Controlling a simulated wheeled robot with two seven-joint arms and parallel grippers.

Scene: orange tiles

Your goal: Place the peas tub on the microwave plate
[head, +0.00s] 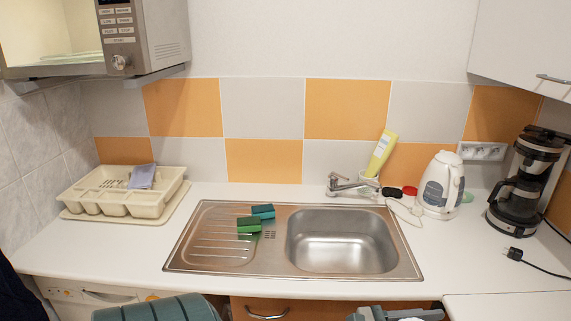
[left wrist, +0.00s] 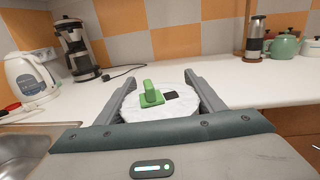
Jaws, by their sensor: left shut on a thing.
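The peas tub (left wrist: 186,108) shows in the left wrist view as a round white tub top with a green picture and a small dark square on it. My left gripper (left wrist: 159,78) is shut on the tub, with one finger on each side. The tub's lower part is hidden behind the gripper body. The microwave (head: 158,35) hangs at the upper left of the head view, with a bright, pale opening left of its control panel.
A sink (head: 342,240) with sponges (head: 249,225) on its drainer sits mid-counter. A cutlery tray (head: 120,205) stands at the left, below the microwave. A kettle (head: 441,185) and coffee maker (head: 525,185) stand at the right.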

